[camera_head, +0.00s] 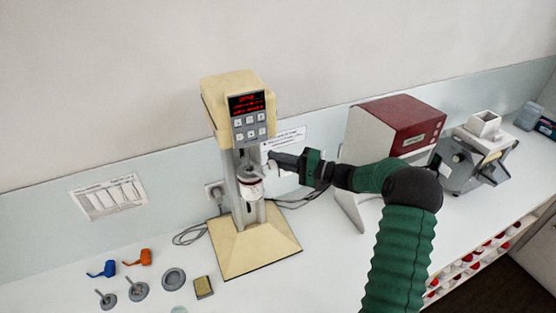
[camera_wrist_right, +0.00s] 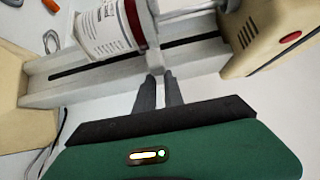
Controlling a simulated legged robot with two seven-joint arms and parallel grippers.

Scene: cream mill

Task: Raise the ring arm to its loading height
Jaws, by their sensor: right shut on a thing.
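The cream mill (camera_head: 262,246) stands on the bench, with a lit red display and buttons on its head. A white jar (camera_head: 251,190) with a red band sits at its grey column, held by the light grey ring arm (camera_wrist_right: 148,42). The jar (camera_wrist_right: 102,30) shows tilted across the top of the right wrist view, because of the camera's angle. My right gripper (camera_head: 271,159) is at the column, just above and right of the jar. Its dark fingers (camera_wrist_right: 160,88) are shut on the ring arm's end; the exact contact is partly hidden. My left gripper is out of view.
A red-and-grey machine (camera_head: 400,125) and a grey device with a square funnel (camera_head: 475,153) stand to the right. Blue (camera_head: 103,269) and orange (camera_head: 138,258) scoops, metal discs (camera_head: 173,279) and a small yellow block (camera_head: 203,287) lie front left. Cables (camera_head: 190,235) lie beside the mill.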

